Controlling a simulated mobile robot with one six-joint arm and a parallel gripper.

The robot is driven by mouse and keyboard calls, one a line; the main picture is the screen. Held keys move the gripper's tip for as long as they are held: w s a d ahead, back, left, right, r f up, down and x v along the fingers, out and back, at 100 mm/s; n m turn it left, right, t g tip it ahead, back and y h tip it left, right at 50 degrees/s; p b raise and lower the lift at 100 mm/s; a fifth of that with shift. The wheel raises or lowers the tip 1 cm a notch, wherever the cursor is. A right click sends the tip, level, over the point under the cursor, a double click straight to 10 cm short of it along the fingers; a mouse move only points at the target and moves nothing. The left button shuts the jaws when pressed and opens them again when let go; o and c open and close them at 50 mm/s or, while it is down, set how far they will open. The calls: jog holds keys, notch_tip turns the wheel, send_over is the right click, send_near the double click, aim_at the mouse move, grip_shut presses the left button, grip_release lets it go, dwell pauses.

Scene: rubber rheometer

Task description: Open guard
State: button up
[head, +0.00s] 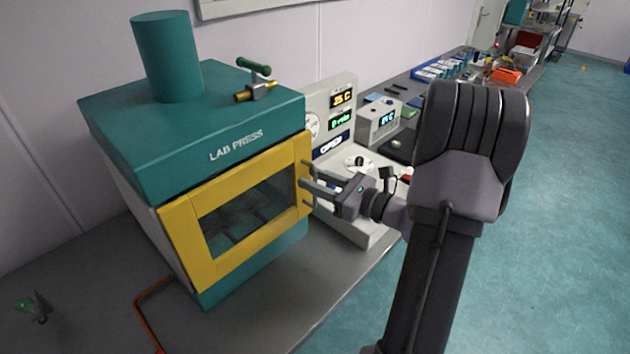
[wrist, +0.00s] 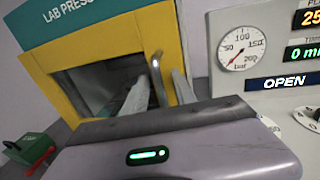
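The guard (head: 180,240) is a yellow frame with a dark window on the front of the teal lab press (head: 130,130). It looks shut, flush with the press front. In the wrist view, the guard (wrist: 110,40) shows with its curved metal handle (wrist: 157,78) near its right edge. My gripper (head: 310,174) is at the guard's right edge. Its two fingers stand apart, and in the wrist view my gripper (wrist: 158,88) has one finger on each side of the handle. Contact with the handle cannot be told.
A grey control unit with a gauge (wrist: 242,47) and a sign reading OPEN (wrist: 283,82) stands close on the right. A green-handled valve (head: 254,70) sits on top of the press. An orange-brown hose (head: 143,315) lies on the bench in front. Open floor (head: 570,200) lies to the right.

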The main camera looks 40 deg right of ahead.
grip_shut()
dwell(1.4)
